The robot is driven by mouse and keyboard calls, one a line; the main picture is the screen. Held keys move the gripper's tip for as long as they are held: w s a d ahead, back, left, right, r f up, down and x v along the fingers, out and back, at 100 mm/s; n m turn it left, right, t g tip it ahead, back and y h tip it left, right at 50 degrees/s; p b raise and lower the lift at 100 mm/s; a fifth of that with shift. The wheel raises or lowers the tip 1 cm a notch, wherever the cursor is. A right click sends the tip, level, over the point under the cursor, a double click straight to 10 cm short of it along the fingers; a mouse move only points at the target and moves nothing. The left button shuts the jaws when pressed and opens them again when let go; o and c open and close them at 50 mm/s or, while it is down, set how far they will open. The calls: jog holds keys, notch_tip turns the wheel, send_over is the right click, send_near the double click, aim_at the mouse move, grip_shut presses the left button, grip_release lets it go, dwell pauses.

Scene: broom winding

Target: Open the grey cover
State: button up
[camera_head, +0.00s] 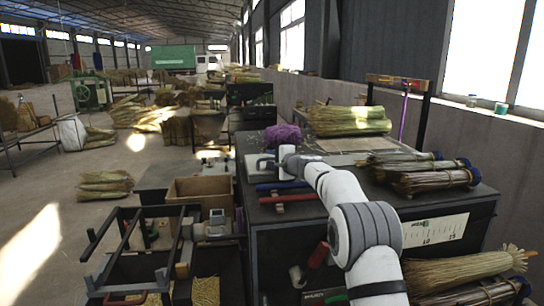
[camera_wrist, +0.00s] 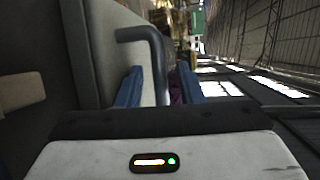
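A grey panel (camera_wrist: 82,50), which looks like the grey cover, fills the left part of the wrist view. A dark grey bent bar handle (camera_wrist: 158,62) stands out from it. My gripper (camera_wrist: 159,90) has its two blue fingers apart, one on each side of the handle, with gaps beside the bar. In the head view my white arm reaches over the dark workbench to the gripper end (camera_head: 270,164) at the bench's left side. A pale grey piece (camera_head: 252,160) shows beside it. My wrist hides much of the cover there.
A purple bundle (camera_head: 282,136) lies just behind my gripper on the bench. Straw bundles (camera_head: 348,121) lie at the back, and tied brooms (camera_head: 420,178) on the right. An open cardboard box (camera_head: 200,190) and a black metal frame (camera_head: 130,245) stand to the left.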

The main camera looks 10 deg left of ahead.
jog(key=shift+w+a, duration=0.1)
grip_shut()
dwell(0.4)
